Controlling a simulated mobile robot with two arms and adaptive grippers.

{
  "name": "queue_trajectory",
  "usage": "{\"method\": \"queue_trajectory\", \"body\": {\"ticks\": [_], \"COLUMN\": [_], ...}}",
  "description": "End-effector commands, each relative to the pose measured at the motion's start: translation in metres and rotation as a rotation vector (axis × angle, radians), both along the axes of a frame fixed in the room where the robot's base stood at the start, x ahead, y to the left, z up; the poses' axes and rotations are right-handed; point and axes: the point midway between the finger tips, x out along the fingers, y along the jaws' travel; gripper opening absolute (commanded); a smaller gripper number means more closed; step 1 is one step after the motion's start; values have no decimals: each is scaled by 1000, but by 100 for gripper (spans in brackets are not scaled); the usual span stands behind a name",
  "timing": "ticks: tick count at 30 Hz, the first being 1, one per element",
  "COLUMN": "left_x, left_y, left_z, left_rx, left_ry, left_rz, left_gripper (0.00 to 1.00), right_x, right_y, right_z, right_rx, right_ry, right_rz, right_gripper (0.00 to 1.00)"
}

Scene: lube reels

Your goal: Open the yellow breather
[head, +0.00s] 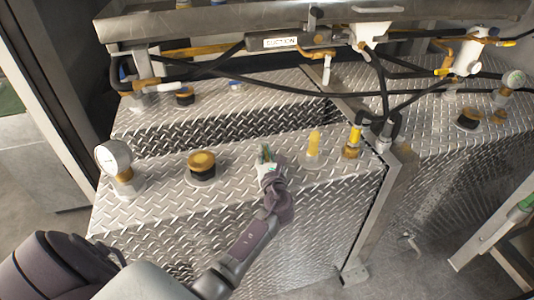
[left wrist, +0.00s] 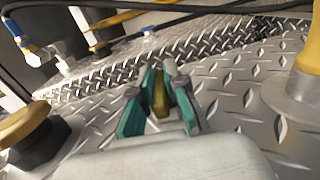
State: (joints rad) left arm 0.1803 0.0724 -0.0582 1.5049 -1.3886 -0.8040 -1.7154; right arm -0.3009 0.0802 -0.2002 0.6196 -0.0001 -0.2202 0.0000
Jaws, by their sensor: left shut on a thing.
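My left gripper (head: 266,154) stands over the diamond-plate top of the near tank (head: 235,178). In the left wrist view its green fingers (left wrist: 160,100) are closed around a narrow, dull yellow piece (left wrist: 161,94), which looks upright. Its lower part is hidden by the gripper body, so I cannot tell whether it is turned or lifted. A yellow cap on a black base (head: 201,164) stands to the left of the gripper. A yellow upright cylinder on a clear base (head: 314,145) stands to the right. I cannot tell for sure which is the breather. My right gripper is not in view.
A round white gauge (head: 115,158) stands at the tank's left end. A yellow-topped fitting (head: 352,143) with black hoses (head: 383,90) is at the right. A metal shelf (head: 220,25) with a suction-labelled pipe (head: 282,42) overhangs the back. Floor is clear in front.

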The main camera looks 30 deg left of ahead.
Motion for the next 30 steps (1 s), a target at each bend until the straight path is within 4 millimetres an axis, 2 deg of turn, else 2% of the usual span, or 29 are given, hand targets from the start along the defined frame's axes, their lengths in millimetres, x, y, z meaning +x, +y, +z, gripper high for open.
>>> {"method": "queue_trajectory", "body": {"ticks": [9,23,24,27,28,30], "left_x": [1,0,0,0,0,0], "left_y": [-2,-2,-2,-2,-2,-1], "left_z": [-1,-2,-2,-2,-1,-1], "left_rx": [0,-2,-3,-2,-2,-1], "left_ry": [2,2,3,2,2,1], "left_rz": [113,131,131,132,132,132], "left_gripper": [0,0,14,31,36,38], "right_x": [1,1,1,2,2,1], "right_y": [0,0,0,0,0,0], "right_z": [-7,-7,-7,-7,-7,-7], "right_rx": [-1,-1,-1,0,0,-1], "right_ry": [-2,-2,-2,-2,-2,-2], "right_rz": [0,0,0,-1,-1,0], "right_gripper": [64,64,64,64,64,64]}}
